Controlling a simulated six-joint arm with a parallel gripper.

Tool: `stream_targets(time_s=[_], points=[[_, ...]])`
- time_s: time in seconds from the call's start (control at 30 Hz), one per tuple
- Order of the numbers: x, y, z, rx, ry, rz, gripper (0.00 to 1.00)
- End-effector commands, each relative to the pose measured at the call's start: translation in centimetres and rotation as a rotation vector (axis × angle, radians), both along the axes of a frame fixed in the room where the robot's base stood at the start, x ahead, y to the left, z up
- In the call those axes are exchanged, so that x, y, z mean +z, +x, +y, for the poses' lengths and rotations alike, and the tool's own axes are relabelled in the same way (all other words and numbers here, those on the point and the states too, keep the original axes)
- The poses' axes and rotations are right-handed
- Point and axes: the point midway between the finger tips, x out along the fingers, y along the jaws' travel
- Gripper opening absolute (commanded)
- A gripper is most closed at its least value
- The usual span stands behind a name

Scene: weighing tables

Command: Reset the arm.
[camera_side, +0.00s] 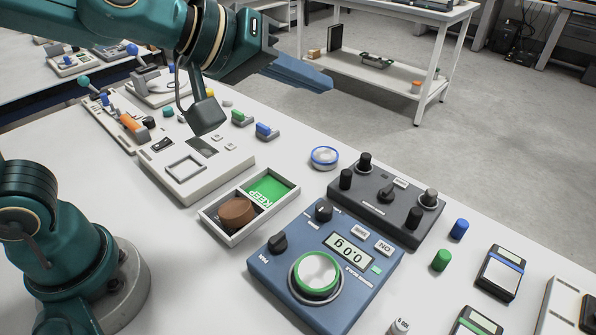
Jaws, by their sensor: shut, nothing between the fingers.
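My gripper (301,76) is at the top middle of the side view, raised well above the table and pointing right. Its blue-grey fingers are together, with nothing held between them. My teal arm reaches in from the upper left. No object touches the gripper.
The white table (75,135) holds a blue scale (262,268) reading 0.0 g, and a dark knob box (380,212). A divided tray (215,212) holds a brown round piece (237,212) beside a green KEEP section (268,187). Small coloured cylinders stand at right. Air around the gripper is clear.

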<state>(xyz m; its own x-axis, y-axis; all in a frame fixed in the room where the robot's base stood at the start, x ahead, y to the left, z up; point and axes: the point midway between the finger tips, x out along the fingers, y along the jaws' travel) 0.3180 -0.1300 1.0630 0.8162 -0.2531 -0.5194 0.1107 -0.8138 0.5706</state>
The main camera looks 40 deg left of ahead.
Motion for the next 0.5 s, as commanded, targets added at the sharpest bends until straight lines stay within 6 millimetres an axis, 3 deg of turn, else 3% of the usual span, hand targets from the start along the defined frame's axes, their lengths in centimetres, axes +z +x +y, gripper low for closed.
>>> stream_targets(time_s=[0.07, 0.17, 0.3, 0.5], points=[[0.9, -2.0, 1.7, -0.030, 0.065, -0.012, 0.00], [0.2, -5.1, 3.6, -0.079, 0.189, 0.020, 0.00], [-2.8, -10.0, 6.4, -0.135, 0.387, 0.145, 0.00], [-7.0, -15.0, 8.7, -0.224, 0.555, 0.368, 0.00]])
